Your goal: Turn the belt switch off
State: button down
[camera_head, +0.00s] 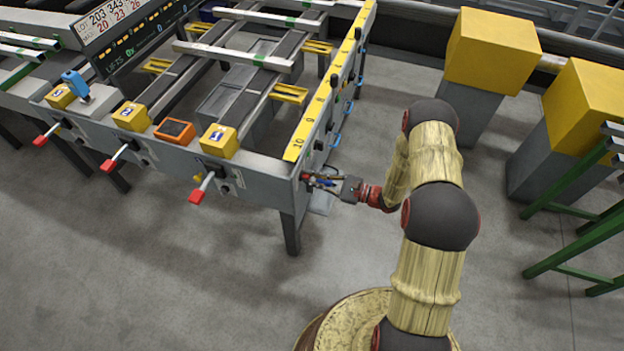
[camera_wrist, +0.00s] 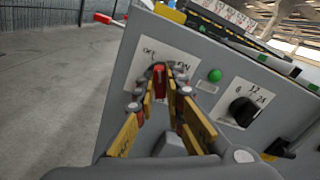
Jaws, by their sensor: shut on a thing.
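The belt switch (camera_wrist: 160,78) is a red handle on a white label plate on the grey end panel of the runout table. Lettering on the plate reads something like OFF at left and ON at right. The handle looks about upright in the wrist view. My gripper (camera_wrist: 163,82) is at the panel, its yellow-padded fingers shut on the red handle. In the head view my gripper (camera_head: 318,180) reaches the table's near right corner, and the switch is too small and covered there to make out.
A green button (camera_wrist: 215,75) and a black rotary knob (camera_wrist: 243,111) sit to the right of the switch. Red-tipped levers (camera_head: 198,196) stick out along the table's front. Yellow-topped blocks (camera_head: 492,50) stand at the right. Grey floor is clear in front.

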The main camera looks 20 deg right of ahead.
jog(key=shift+n+b, duration=0.5)
jog(key=shift+n, duration=1.4)
jog(key=shift+s, duration=0.1)
jog(key=c, duration=2)
grip_release()
jog(key=shift+o, duration=0.8)
jog(key=v, duration=1.2)
